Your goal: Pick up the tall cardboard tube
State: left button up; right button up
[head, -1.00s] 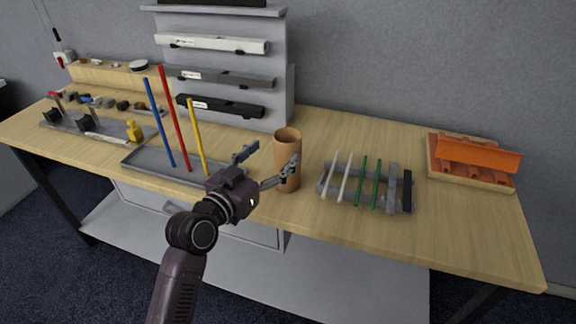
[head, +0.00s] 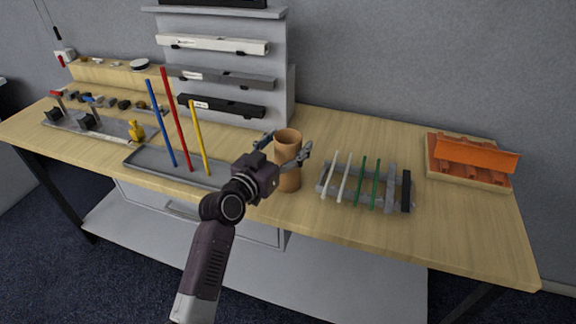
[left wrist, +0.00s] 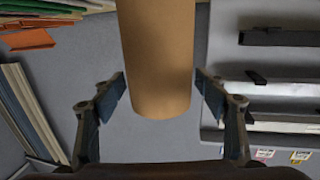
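The tall cardboard tube (head: 289,180) is brown and stands upright on the wooden table, with its open top visible. My left gripper (head: 284,147) is at the tube's upper part, with one finger on each side of it. In the left wrist view the tube (left wrist: 158,60) runs down between the spread fingers of my left gripper (left wrist: 160,86). The fingers are open, with a narrow gap showing on each side of the tube; contact is not clear. My right gripper is in neither view.
A grey rack (head: 384,204) with white and green rods stands close right of the tube. A grey tray (head: 150,160) with upright blue, red and yellow rods is to the left. A grey shelf stand (head: 280,85) rises behind. An orange-topped box (head: 475,155) is far right.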

pick_arm(q)
jog(key=c, duration=1)
jog(key=shift+c, duration=0.2)
